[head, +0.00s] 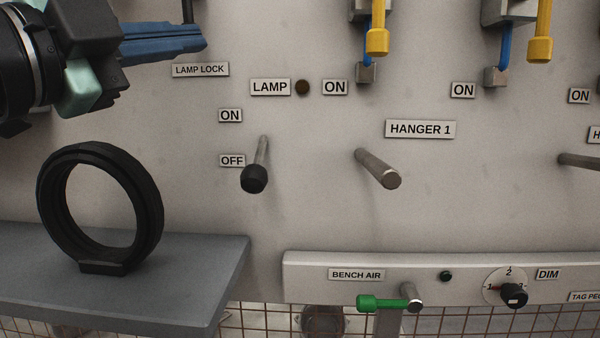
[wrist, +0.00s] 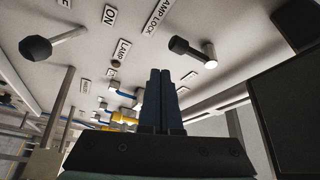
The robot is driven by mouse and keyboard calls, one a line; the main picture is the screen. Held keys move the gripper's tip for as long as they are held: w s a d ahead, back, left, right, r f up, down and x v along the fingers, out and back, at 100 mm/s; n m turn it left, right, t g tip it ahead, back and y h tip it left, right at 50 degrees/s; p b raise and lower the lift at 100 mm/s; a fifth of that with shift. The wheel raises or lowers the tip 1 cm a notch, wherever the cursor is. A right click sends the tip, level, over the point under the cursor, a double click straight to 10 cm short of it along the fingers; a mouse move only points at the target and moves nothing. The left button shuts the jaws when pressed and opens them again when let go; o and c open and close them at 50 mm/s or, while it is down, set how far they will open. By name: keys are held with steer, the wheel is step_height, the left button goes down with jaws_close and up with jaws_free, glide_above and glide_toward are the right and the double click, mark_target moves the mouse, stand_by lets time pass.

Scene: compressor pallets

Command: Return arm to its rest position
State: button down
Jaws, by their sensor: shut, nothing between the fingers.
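My gripper (head: 200,42) is at the upper left in the head view, in front of the panel. Its two blue fingers are shut together and point right, with nothing between them. In the wrist view the shut fingers (wrist: 160,74) stand upright in the middle, apart from the panel parts beyond them. The black-tipped lamp lever (head: 254,178) hangs down beside the OFF label, below and right of my gripper. It also shows in the wrist view (wrist: 36,48).
A black ring (head: 148,195) stands upright on a grey shelf (head: 215,262) below my arm. A bare peg (head: 378,168) sticks out below the HANGER 1 label. Yellow-handled valves (head: 377,40) line the top. A green-handled BENCH AIR valve (head: 380,303) is lower down.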

steer(key=d+f+n+t+y, duration=0.3)
steer(key=d+n+t+y, duration=0.15)
steer(key=d+n, duration=0.4)
steer(key=s+d+n+t+y, duration=0.4)
steer(key=s+n+t, duration=0.1)
steer(key=s+n, duration=0.4)
steer(key=shift+s+d+n, duration=0.2)
steer(key=shift+s+n, duration=0.15)
steer(key=shift+s, duration=0.6)
